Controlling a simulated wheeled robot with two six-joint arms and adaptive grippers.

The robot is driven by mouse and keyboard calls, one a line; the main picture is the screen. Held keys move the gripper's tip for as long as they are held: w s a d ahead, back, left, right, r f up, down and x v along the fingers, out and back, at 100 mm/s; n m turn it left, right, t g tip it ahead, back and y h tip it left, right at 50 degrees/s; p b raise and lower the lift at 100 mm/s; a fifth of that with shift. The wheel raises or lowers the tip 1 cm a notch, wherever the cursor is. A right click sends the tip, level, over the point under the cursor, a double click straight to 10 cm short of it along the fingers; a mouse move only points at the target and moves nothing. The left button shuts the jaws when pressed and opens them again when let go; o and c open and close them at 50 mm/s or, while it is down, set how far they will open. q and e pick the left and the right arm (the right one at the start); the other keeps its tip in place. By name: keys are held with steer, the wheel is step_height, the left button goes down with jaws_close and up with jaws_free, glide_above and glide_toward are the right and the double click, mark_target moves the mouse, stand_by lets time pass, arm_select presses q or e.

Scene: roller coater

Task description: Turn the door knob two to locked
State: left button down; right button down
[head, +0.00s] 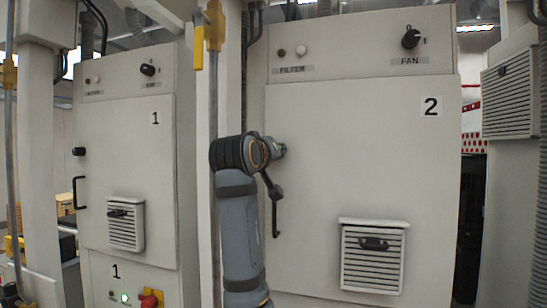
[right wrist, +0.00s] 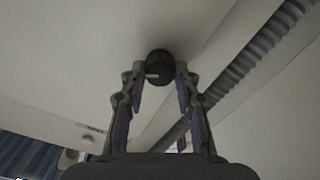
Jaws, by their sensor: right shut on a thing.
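Door panel two (head: 350,170) is the large pale door marked with a 2 on the right cabinet. Its black door knob two (right wrist: 158,62) shows in the right wrist view between the fingertips of my right gripper (right wrist: 160,78), with a small white mark on it. My right gripper is shut on this knob. In the head view my right wrist hides the knob and most of the gripper (head: 279,150) at the door's left edge. Whether the knob points to locked cannot be told. My left gripper is not in view.
A black door handle (head: 275,220) hangs just below my right wrist. A vent (head: 373,258) sticks out low on the door. A vertical pipe (head: 214,120) stands left of my arm. Cabinet one (head: 125,170) is at the left. The FAN knob (head: 411,38) is above.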

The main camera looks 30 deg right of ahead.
steer(key=n+b, duration=0.2)
steer(key=n, duration=1)
steer(key=shift+n+b, duration=0.3)
steer(key=shift+b, duration=0.05)
stand_by(0.4)
steer(key=c, duration=1)
jaws_free()
steer(key=shift+a, duration=0.1)
